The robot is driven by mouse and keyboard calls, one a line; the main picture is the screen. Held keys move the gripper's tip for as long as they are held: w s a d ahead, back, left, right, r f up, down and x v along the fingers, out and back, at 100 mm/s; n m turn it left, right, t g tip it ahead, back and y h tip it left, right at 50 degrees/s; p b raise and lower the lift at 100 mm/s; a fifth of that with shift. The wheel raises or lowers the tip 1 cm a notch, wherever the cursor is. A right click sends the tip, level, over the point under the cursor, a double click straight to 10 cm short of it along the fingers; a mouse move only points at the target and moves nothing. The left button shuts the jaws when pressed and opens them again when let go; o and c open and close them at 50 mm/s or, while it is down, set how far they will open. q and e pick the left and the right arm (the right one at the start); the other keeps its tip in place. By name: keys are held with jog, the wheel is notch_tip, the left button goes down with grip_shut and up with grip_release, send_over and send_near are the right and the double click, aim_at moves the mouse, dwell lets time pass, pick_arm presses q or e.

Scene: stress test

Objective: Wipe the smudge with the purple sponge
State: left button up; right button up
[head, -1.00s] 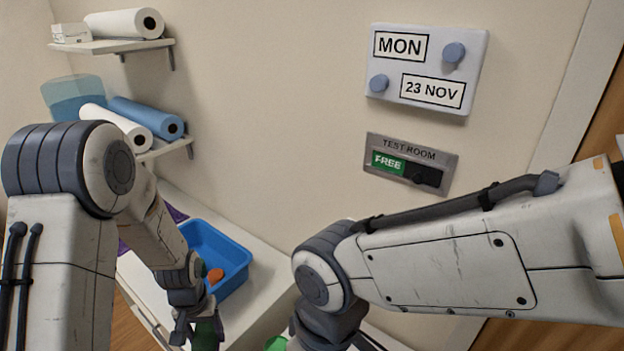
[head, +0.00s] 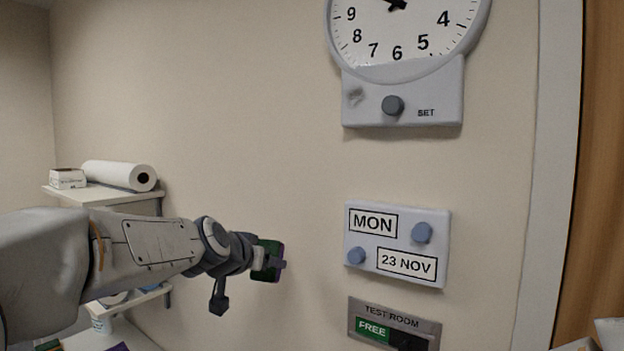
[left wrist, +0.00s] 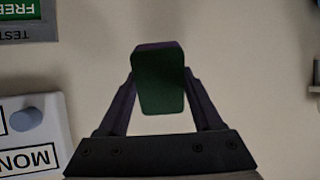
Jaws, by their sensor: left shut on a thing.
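The purple sponge (head: 272,268), with a dark green face, is held in my left gripper (head: 268,262) in front of the bare wall. In the left wrist view the sponge (left wrist: 158,82) sits between the two fingers, its green face toward the camera. A grey smudge (head: 355,96) is on the left part of the panel under the clock (head: 440,95), left of the SET knob. The sponge is below and left of the smudge, apart from it. My right gripper is not in view.
The calendar plate (head: 398,272) with two blue knobs is on the wall right of the left gripper, with the TEST ROOM sign (head: 395,312) below it. A shelf with a white roll (head: 118,175) and a small box (head: 67,178) is at left. The wall between shelf and plate is clear.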

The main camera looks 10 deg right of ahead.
pick_arm(q)
jog(key=s+d+r+m+t+h+p, duration=0.1)
jog(key=s+d+r+h, duration=0.1)
jog(key=r, duration=0.6)
jog(key=s+d+r+m+t+h, duration=0.1)
jog(key=s+d+r, duration=0.15)
jog(key=r, duration=0.55)
jog(key=m+h+p, duration=0.2)
jog(key=h, duration=0.2)
send_near(347, 97)
jog(key=shift+p+x, duration=1.45)
jog(key=shift+x, duration=0.9)
jog(key=shift+p+x, duration=0.3)
jog(key=shift+x, duration=0.65)
